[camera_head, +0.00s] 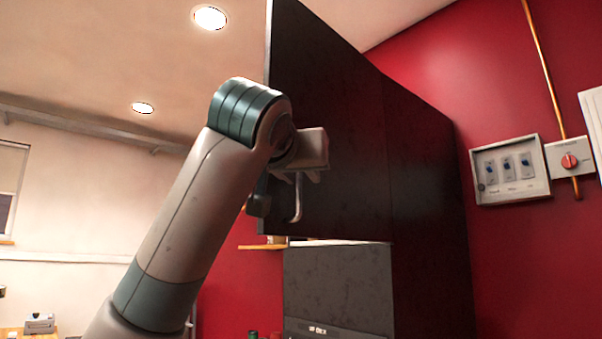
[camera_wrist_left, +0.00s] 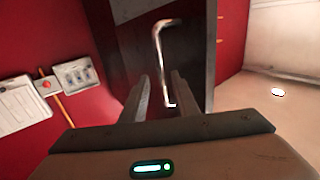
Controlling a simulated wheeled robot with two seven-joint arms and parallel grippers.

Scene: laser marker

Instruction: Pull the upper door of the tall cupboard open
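The tall cupboard (camera_head: 425,180) is dark, and its upper door (camera_head: 335,95) carries a bent metal bar handle (camera_head: 297,205) near its lower left corner. I cannot tell whether the door stands slightly ajar. My left gripper (camera_head: 300,175) is at the handle, and its wrist hides part of the door. In the left wrist view, the two fingers (camera_wrist_left: 162,82) are apart, with the handle (camera_wrist_left: 159,60) showing between them. The fingers do not look closed on it. My right gripper is in neither view.
A grey unit (camera_head: 338,285) with a small display sits below the upper door. A switch box (camera_head: 510,170) and a red rotary switch (camera_head: 569,161) are on the red wall at right. A narrow shelf (camera_head: 262,247) is behind the door's lower left. The space left of the cupboard looks open.

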